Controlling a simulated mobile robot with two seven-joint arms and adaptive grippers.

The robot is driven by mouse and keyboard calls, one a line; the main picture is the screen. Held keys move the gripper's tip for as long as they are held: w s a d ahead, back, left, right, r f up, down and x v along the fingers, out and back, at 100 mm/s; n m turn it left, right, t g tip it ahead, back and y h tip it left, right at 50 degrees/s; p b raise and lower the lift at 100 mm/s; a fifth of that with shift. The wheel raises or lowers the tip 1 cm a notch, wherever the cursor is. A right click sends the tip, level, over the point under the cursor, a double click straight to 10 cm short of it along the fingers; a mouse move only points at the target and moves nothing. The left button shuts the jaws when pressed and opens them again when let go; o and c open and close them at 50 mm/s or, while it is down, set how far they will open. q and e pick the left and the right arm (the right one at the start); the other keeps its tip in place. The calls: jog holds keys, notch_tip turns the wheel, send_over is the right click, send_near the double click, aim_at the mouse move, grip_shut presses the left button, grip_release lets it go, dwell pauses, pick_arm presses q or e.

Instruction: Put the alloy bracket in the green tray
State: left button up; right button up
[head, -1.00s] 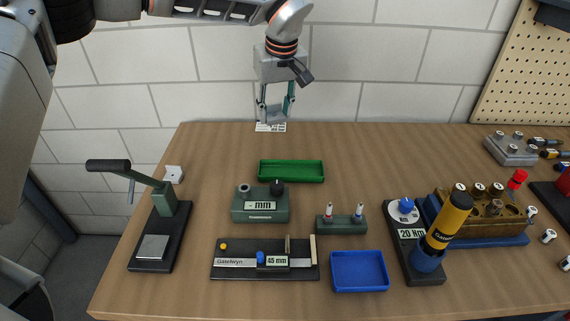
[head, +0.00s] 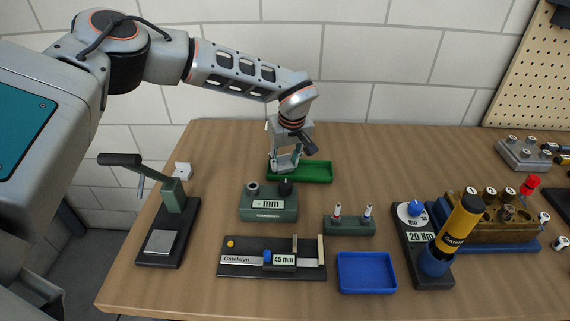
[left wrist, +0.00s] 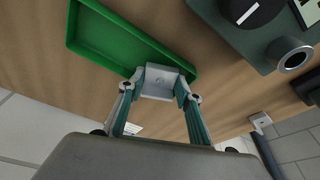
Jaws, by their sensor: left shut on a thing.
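The green tray (head: 316,173) lies on the bench behind the grey-green box with the "mm" display. My left gripper (head: 285,165) is at the tray's left end, pointing down, shut on a light grey piece that looks like the alloy bracket. In the left wrist view the alloy bracket (left wrist: 159,82) sits between the fingertips, overlapping one end of the green tray (left wrist: 110,41). Whether it touches the tray floor or hangs above it, I cannot tell. The rest of the tray looks empty. My right gripper is not in view.
The "mm" display box (head: 268,204) stands close in front of the tray. A small white block (head: 183,170) lies at left by the lever press (head: 170,225). A blue tray (head: 367,272) is at the front. Bench right of the green tray is clear.

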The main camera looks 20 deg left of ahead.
pick_arm(q)
jog(key=shift+f, duration=0.55)
jog(key=shift+f, duration=0.1)
jog(key=o, duration=0.9)
jog(key=v, duration=1.2)
jog(key=shift+w, duration=0.1)
